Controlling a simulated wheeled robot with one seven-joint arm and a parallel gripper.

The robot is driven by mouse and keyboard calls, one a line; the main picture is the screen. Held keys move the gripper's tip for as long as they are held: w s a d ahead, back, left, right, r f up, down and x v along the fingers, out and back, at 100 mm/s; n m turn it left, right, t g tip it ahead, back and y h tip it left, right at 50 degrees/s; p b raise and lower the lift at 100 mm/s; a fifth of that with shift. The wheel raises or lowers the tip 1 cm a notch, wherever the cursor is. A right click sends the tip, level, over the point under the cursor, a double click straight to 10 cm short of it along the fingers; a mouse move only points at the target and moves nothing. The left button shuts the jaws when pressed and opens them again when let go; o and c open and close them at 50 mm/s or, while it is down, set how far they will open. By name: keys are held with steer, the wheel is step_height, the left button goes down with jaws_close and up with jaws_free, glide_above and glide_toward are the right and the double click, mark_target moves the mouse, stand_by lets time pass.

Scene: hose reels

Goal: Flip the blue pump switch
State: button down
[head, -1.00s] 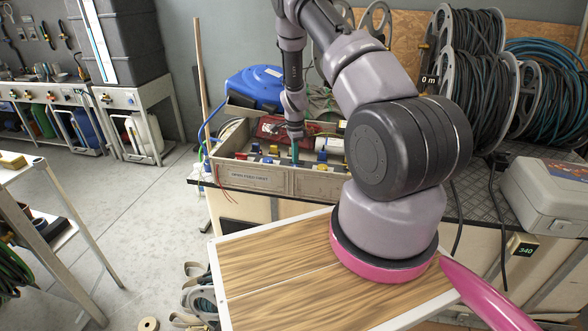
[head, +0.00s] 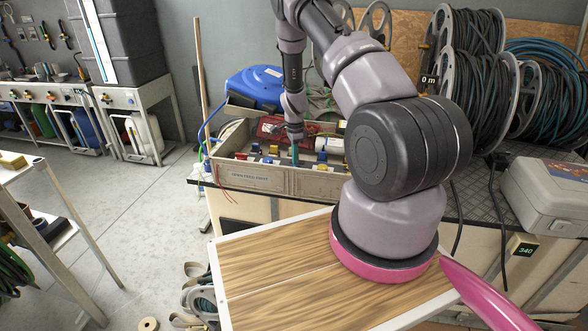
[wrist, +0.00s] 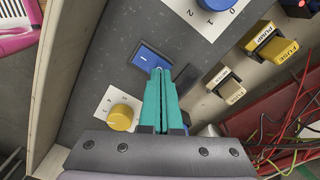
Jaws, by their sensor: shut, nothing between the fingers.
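A blue rocker switch (wrist: 147,57) with a white mark sits on a dark grey panel (wrist: 95,72) in the wrist view. My gripper (wrist: 160,72) has its teal fingers pressed together, with nothing between them. Its tips are at the lower right edge of the blue switch; I cannot tell whether they touch it. The fingers hide part of the panel beneath them. In the head view my gripper (head: 295,158) points down into the open box (head: 258,178) on the bench. The switch cannot be made out there.
In the wrist view a blue rotary dial (wrist: 210,8), a yellow knob (wrist: 121,117) and yellow fuse blocks (wrist: 272,44) surround the switch. Loose wires (wrist: 290,135) lie at the right. A grey case (head: 550,190) and cable reels (head: 470,70) stand on the bench's right.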

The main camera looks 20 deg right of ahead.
steer(key=shift+f, duration=0.6)
steer(key=shift+r, duration=3.55)
